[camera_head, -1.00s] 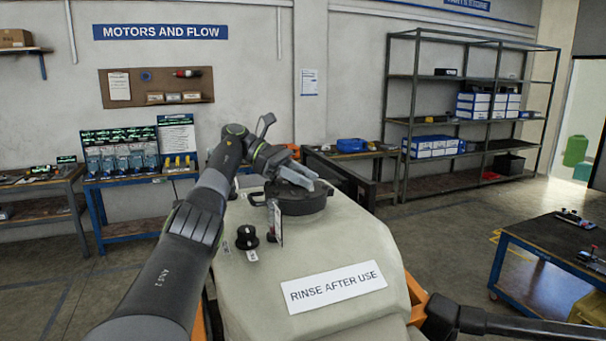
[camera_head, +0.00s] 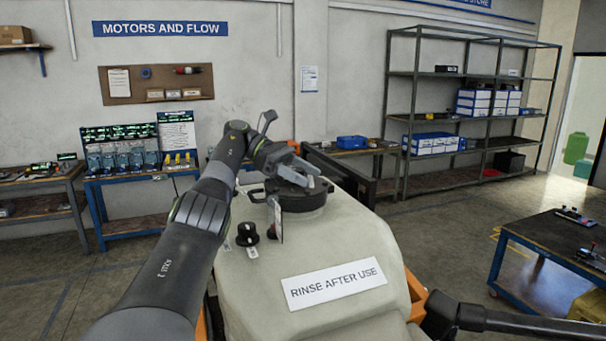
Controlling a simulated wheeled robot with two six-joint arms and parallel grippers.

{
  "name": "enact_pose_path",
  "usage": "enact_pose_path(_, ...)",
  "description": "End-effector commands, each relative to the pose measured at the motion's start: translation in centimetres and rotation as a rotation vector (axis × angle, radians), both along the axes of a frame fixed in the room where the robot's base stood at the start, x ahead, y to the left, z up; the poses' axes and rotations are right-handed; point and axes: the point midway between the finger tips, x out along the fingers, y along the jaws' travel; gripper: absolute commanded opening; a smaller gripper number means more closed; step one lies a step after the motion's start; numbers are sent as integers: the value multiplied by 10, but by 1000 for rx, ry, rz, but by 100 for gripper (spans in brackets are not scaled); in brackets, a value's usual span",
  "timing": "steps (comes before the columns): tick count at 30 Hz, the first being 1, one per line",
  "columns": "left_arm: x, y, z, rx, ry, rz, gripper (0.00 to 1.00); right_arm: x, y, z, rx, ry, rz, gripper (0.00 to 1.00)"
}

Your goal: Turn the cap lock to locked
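The tank's black round cap (camera_head: 302,200) sits on top of the pale tank (camera_head: 345,235). My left gripper (camera_head: 314,178) is just over the cap, its two grey fingers apart with nothing seen between them. Whether the fingers touch the cap is unclear. A black knob (camera_head: 247,234) with a white mark stands on the tank left of the cap, with small labels beside it too small to read. My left wrist covers part of the cap's far side. My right gripper is out of view.
A white sign (camera_head: 334,284) reading "RINSE AFTER USE" lies on the tank's front slope. Orange parts (camera_head: 415,298) flank the tank. A blue-framed bench (camera_head: 560,240) stands at right, shelving (camera_head: 470,130) behind. Floor between is clear.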

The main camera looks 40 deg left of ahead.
Motion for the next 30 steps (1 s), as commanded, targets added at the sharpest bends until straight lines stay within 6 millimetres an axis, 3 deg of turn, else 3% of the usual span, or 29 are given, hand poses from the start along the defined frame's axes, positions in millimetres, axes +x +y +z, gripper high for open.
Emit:
enact_pose_path(20, 0, 1, -2, 5, 0, 80, 57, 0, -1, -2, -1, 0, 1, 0)
enact_pose_path(30, 3, 2, -5, 7, -3, 243, 57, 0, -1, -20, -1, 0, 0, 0)
